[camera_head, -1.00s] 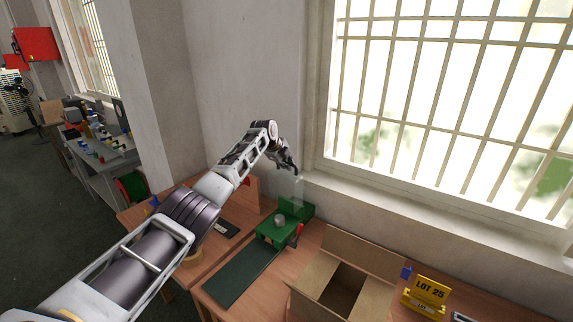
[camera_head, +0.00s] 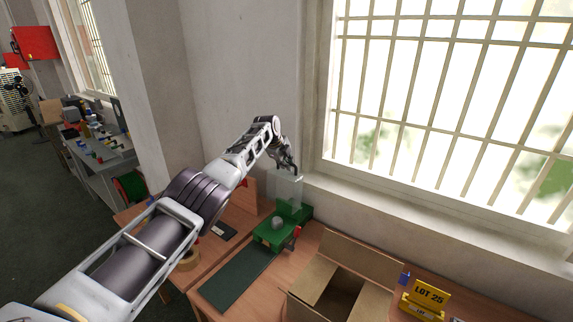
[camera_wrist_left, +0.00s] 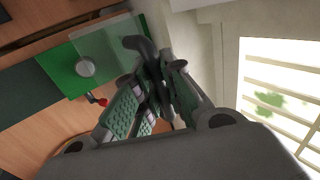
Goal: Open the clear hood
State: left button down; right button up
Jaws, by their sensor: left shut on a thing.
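The green pad printer (camera_head: 270,233) stands on the wooden bench and has a round grey part on top. Its clear hood (camera_head: 287,190) shows as a faint see-through panel standing up above the machine, below my left gripper (camera_head: 291,167). In the left wrist view the hood (camera_wrist_left: 105,45) lies over part of the green machine (camera_wrist_left: 68,72). There my left gripper (camera_wrist_left: 160,68) is shut on a dark curved piece at the hood's edge, seemingly its handle. The exact contact is partly hidden by the fingers. My right gripper is not in view.
An open cardboard box (camera_head: 340,285) stands right of the machine. A dark green mat (camera_head: 235,277) lies in front of it. A yellow LOT 25 sign (camera_head: 425,298) stands at the right. The wall and barred window (camera_head: 440,100) are close behind my gripper.

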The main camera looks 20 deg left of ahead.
pick_arm(q)
jog(key=c, duration=1.5)
grip_release()
jog(key=shift+s+a+r, duration=0.1)
jog(key=shift+s+r, duration=0.05)
jog(key=shift+r, duration=0.2)
jog(key=shift+v, duration=5.6)
